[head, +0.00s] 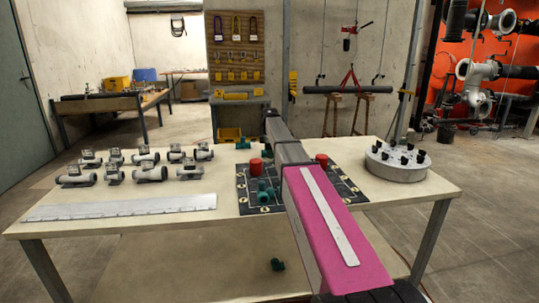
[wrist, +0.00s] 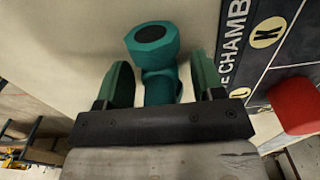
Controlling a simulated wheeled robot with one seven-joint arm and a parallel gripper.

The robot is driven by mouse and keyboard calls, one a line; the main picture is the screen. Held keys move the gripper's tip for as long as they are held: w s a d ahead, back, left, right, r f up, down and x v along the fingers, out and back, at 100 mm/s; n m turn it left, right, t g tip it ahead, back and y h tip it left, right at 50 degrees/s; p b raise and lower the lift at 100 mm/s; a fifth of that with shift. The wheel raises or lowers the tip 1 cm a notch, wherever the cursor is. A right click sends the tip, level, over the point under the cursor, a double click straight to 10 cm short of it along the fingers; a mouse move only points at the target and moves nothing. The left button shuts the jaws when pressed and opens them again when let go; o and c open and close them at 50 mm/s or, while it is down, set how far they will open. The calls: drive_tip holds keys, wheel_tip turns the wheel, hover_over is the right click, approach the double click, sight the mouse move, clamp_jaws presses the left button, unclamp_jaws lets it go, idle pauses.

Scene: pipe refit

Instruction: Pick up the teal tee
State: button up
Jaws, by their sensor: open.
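In the wrist view, the teal tee (wrist: 153,45) lies on the pale tabletop beside the dark labelled mat. Its round dark end faces the camera. My gripper (wrist: 162,66) is open, with one green finger on each side of the tee. I see gaps beside the tee's lower part; whether a finger touches it is unclear. In the head view, a small teal shape (head: 243,143) shows near the table's far edge, too small to identify surely. My arm hides the jaws there.
The dark mat (head: 246,203) holds red cylinders (head: 255,165) and teal pieces (head: 265,191). Grey fittings (head: 150,174) and a long pale strip (head: 120,207) lie left. A round grey stand (head: 397,163) is right. Another teal piece (head: 277,265) lies below the table's front edge.

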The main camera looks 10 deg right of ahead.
drive_tip(key=shift+c, duration=0.3)
drive_tip(key=c, duration=0.9)
drive_tip(key=shift+r, duration=0.1)
drive_tip(key=shift+c, duration=0.2)
